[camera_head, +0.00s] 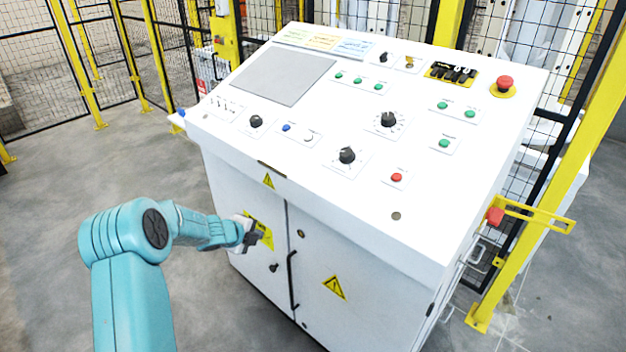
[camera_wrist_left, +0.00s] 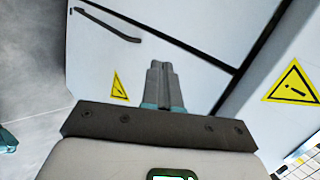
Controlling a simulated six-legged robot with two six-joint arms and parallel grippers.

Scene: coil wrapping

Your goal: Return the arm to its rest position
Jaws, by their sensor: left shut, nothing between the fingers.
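My left arm comes in from the lower left in the head view, teal, with its gripper (camera_head: 250,229) in front of the left door of the white control cabinet (camera_head: 225,185). The gripper overlaps a yellow label on that door; I cannot tell whether it touches the door. In the left wrist view the left gripper (camera_wrist_left: 159,68) has its two grey fingers together, with nothing between them. The cabinet doors (camera_wrist_left: 200,75) fill much of that view. My right gripper is in neither view.
The cabinet's sloped panel carries knobs, buttons and a red emergency stop (camera_head: 505,83). A red knob (camera_head: 495,215) sits on a yellow bracket at the right. Yellow-framed mesh fencing (camera_head: 105,60) stands behind. The grey floor (camera_head: 50,210) at the left is clear.

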